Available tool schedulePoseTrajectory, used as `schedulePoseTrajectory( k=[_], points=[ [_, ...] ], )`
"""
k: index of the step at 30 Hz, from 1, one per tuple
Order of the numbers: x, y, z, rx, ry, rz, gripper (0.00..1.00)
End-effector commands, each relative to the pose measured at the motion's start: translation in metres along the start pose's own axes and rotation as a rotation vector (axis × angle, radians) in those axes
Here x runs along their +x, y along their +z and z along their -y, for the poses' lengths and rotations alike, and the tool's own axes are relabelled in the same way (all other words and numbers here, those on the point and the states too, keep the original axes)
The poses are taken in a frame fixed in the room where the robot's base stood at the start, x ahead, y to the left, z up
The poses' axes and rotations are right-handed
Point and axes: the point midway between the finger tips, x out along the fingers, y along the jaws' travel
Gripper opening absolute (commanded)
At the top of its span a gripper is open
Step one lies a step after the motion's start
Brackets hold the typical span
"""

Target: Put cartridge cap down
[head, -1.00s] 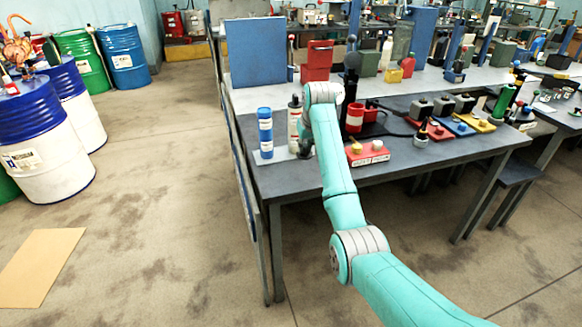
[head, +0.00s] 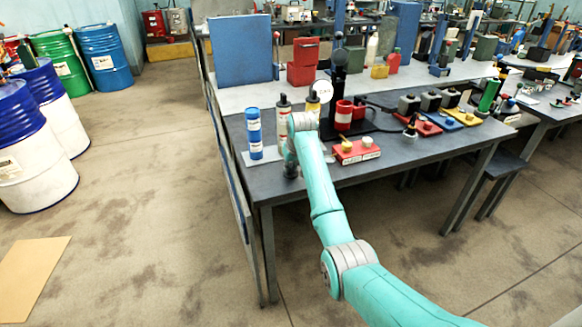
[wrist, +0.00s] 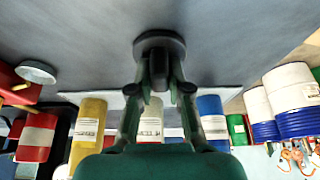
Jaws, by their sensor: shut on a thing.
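The cartridge cap (wrist: 160,43) is a dark round piece with a wide flange. My gripper (wrist: 160,88) is shut on it, with a finger on each side. The flange is close to the grey tabletop; I cannot tell whether it touches. In the head view my gripper (head: 291,168) is near the table's front edge, partly hidden by my arm. A blue cartridge (head: 254,134), a grey-white cartridge (head: 283,112) and a yellow cartridge (head: 313,103) stand upright behind it. They also show in the wrist view: blue (wrist: 212,118), white (wrist: 151,122), yellow (wrist: 89,120).
A red block with knobs (head: 357,152) lies to the right of my gripper. A red can (head: 343,115) and a black stand (head: 339,75) are behind it. The grey table (head: 270,187) has bare surface along its front left edge.

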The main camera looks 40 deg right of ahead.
Motion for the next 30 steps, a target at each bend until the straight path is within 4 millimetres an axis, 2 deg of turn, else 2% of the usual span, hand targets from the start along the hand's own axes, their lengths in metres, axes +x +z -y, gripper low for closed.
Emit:
schedulePoseTrajectory(
  k=[11,12,14,25,30],
  points=[
    [0.004,0.001,0.000,0.000,0.000,-0.002,0.04],
    [0.003,0.001,0.000,0.000,0.000,-0.002,0.28],
    [0.003,0.001,0.000,0.000,0.000,-0.002,0.43],
    [0.000,0.000,0.000,0.000,0.000,-0.002,0.43],
    [-0.021,-0.001,0.000,0.000,0.001,-0.006,0.43]
  ],
)
